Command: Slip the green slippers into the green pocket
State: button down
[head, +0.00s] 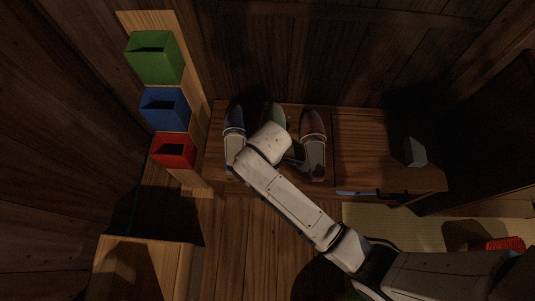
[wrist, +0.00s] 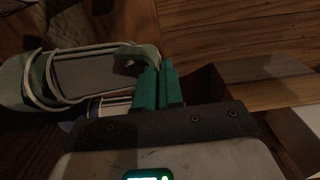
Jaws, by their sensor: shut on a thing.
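The green slippers (head: 275,114) lie on the wooden bench between the blue and red slippers, partly hidden by my arm in the head view. In the wrist view the green slippers (wrist: 95,73) lie to the left, with a grey insole and cord loops around them. My gripper (wrist: 160,74) is shut on their near end, its teal fingers close together. In the head view the fingers are mostly hidden behind my wrist. The green pocket (head: 154,64) is the top box on the wooden wall board at the upper left, open at the top, well away from my gripper.
A blue pocket (head: 165,112) and a red pocket (head: 174,152) sit below the green one. Blue slippers (head: 234,127) and red slippers (head: 313,146) stand close on either side. A grey object (head: 415,153) is on the bench's right. A wooden box (head: 178,264) stands at lower left.

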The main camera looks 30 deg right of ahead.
jog(key=shift+w+f, duration=0.35)
jog(key=shift+f, duration=0.05)
notch_tip(320, 180, down, 3)
jog(key=shift+w+f+b, duration=0.15)
jog(key=shift+f+b, duration=0.05)
jog(key=shift+b, duration=0.55)
jog(key=shift+r, duration=0.1)
jog(key=c, duration=1.3)
grip_release()
notch_tip(320, 180, up, 12)
jog(key=p, duration=0.4)
